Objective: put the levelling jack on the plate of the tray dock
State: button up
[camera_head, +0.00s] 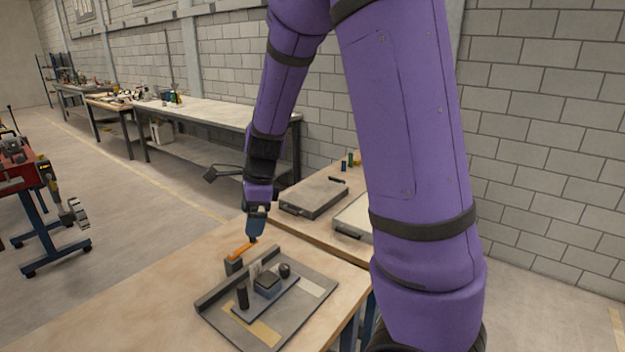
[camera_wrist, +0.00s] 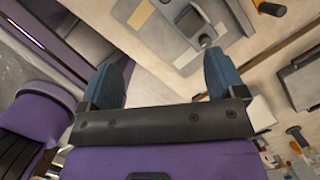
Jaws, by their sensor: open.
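The tray dock (camera_head: 314,297) is a flat grey base with a raised left edge on the near wooden table; it also shows in the wrist view (camera_wrist: 143,14). A narrow blue-grey plate (camera_head: 254,311) on it carries a dark upright cylinder (camera_head: 242,297), a small box (camera_head: 268,282) and a dark knob (camera_head: 285,270). Behind it a dark block (camera_head: 234,266) stands by an orange bar (camera_head: 242,249). I cannot tell for certain which piece is the levelling jack. My gripper (camera_head: 253,240) points down close to the orange bar. In the wrist view its blue fingers (camera_wrist: 167,83) are apart with nothing between them.
A grey flat case (camera_head: 315,197) and a pale tray (camera_head: 355,217) lie on the table behind, with small bottles (camera_head: 350,160). A long workbench (camera_head: 215,112) runs along the wall. The near table's left part is clear.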

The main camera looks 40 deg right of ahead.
jog(key=s+a+r+n+t+h, duration=0.1)
jog(key=s+r+n+t, duration=0.1)
jog(key=s+r+n, duration=0.7)
jog(key=s+a+r+n+t+h, duration=0.1)
jog(key=s+r+n+t, duration=0.1)
jog(key=s+r+n, duration=0.7)
jog(key=s+n, duration=0.5)
jog(key=shift+s+a, duration=0.2)
jog(key=shift+a, duration=0.05)
